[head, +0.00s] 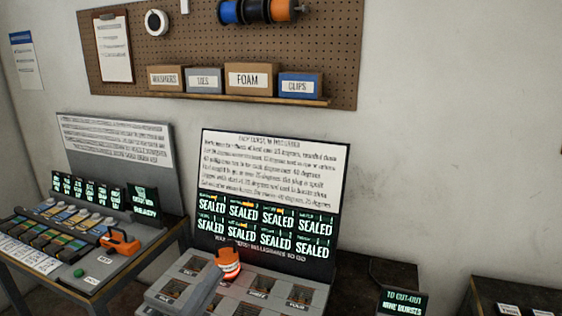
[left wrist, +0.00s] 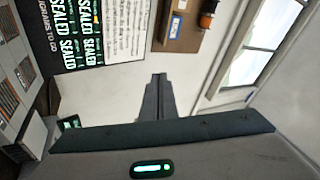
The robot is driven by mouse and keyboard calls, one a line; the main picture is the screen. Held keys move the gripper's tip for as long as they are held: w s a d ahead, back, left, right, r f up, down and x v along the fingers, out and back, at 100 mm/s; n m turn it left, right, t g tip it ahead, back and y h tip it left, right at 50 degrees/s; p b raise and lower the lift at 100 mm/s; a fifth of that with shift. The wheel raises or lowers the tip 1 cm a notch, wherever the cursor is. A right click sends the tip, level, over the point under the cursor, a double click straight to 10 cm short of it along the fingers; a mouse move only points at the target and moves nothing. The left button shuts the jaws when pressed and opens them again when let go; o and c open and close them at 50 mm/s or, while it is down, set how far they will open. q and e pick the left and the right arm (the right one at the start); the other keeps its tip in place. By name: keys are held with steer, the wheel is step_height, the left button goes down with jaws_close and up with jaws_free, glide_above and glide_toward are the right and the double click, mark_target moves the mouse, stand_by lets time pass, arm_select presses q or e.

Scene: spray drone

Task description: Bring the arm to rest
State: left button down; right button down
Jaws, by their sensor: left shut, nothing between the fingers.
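My left gripper (left wrist: 158,80) shows in the left wrist view, its dark grey fingers together and empty. It points toward the bare pale wall, apart from any object. The dark palm edge and a green-lit strip are at the bottom of that view. My right gripper is not in view.
A bench (head: 165,298) stands before a board (head: 270,165) with several "SEALED" displays. Another bench is at left, with an orange tool (head: 118,240). A small screen (head: 402,302) is at right. A pegboard (head: 200,45) hangs above.

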arm_select(q)
steer(key=s+a+f+n+g+y, duration=0.3)
steer(key=s+a+f+n+y, duration=0.1)
steer(key=a+f+n+y, duration=0.4)
steer(key=s+a+f+n+g+y, duration=0.3)
steer(key=s+a+f+n+y, duration=0.3)
steer(key=f+n, duration=0.45)
steer(key=s+d+f+g+h, duration=0.1)
steer(key=s+d+f+g, duration=0.2)
steer(key=s+f+g, duration=0.55)
steer(key=s+d+f+g+h, duration=0.25)
steer(key=s+f, duration=0.35)
steer(key=s, duration=0.7)
step_height(320, 180, down, 34)
steer(key=s+b, duration=0.1)
steer(key=b, duration=0.3)
steer(key=s+a+f+g+b, duration=0.1)
steer(key=s+a+f+b, duration=0.2)
steer(key=s+f, duration=1.5)
steer(key=shift+f+g+y+b, duration=0.4)
steer(key=shift+f+y+b, duration=0.05)
steer(key=shift+f, duration=0.5)
